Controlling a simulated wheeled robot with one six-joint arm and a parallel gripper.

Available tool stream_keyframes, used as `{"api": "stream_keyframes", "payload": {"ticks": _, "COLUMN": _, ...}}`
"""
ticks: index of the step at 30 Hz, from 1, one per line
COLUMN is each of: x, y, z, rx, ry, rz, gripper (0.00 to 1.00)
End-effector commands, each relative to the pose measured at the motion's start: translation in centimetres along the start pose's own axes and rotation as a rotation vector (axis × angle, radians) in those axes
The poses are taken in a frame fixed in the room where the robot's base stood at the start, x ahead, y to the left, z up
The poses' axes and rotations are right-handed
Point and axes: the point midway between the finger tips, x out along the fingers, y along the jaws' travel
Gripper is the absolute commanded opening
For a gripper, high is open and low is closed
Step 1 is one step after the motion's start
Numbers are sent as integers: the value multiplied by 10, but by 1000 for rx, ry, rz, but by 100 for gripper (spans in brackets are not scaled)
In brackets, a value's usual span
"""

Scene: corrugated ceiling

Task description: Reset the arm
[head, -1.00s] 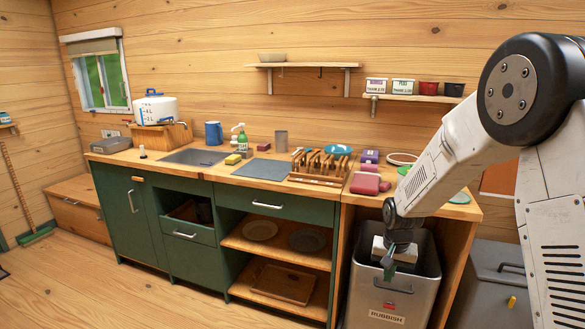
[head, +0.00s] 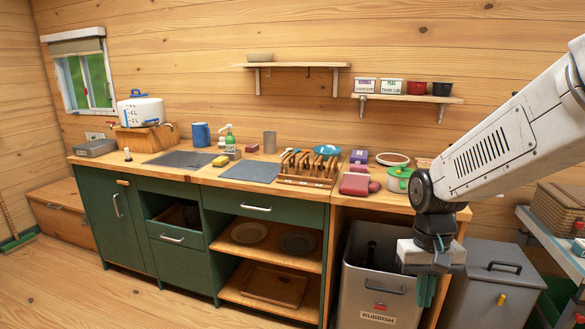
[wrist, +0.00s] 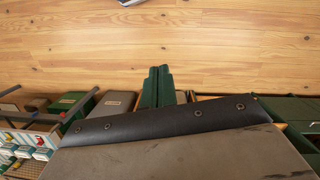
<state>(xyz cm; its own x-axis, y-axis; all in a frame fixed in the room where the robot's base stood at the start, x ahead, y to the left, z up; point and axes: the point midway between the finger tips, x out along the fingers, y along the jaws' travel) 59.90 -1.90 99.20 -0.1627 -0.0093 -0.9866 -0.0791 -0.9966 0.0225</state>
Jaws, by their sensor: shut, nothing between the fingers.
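My arm comes in from the right in the head view. My gripper (head: 426,291) hangs down in front of the counter's right end, near the rubbish bin (head: 375,308). Its green fingers are together with nothing between them. In the wrist view the fingers (wrist: 158,86) also show side by side, pointing over bare wooden floor.
A grey lidded bin (head: 500,290) stands right of the rubbish bin. A shelving unit (head: 560,245) stands at the far right. The floor at front left is clear.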

Motion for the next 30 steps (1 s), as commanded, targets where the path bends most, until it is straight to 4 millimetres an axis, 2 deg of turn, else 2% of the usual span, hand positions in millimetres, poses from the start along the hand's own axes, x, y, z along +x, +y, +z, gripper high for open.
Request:
{"api": "stream_keyframes", "payload": {"ticks": 1, "x": -13, "y": 2, "z": 22, "rx": -13, "ry": 10, "rz": -2, "gripper": 0}}
{"api": "stream_keyframes", "payload": {"ticks": 3, "x": -25, "y": 4, "z": 49, "rx": -30, "ry": 14, "rz": -3, "gripper": 0}}
{"api": "stream_keyframes", "payload": {"ticks": 9, "x": -48, "y": 10, "z": 121, "rx": -68, "ry": 56, "rz": -7, "gripper": 0}}
{"api": "stream_keyframes", "payload": {"ticks": 12, "x": -55, "y": 12, "z": 152, "rx": -79, "ry": 96, "rz": -10, "gripper": 0}}
{"api": "stream_keyframes", "payload": {"ticks": 15, "x": -60, "y": 14, "z": 174, "rx": -81, "ry": 148, "rz": -13, "gripper": 0}}
{"api": "stream_keyframes", "payload": {"ticks": 20, "x": -68, "y": 15, "z": 190, "rx": -80, "ry": 234, "rz": -17, "gripper": 0}}
{"api": "stream_keyframes", "payload": {"ticks": 21, "x": -71, "y": 25, "z": 191, "rx": -79, "ry": 250, "rz": -17, "gripper": 0}}
{"api": "stream_keyframes", "payload": {"ticks": 22, "x": -73, "y": 28, "z": 192, "rx": -78, "ry": 260, "rz": -16, "gripper": 6}}
{"api": "stream_keyframes", "payload": {"ticks": 25, "x": -76, "y": 29, "z": 193, "rx": -77, "ry": 277, "rz": -17, "gripper": 33}}
{"api": "stream_keyframes", "payload": {"ticks": 30, "x": -76, "y": 29, "z": 193, "rx": -77, "ry": 278, "rz": -17, "gripper": 36}}
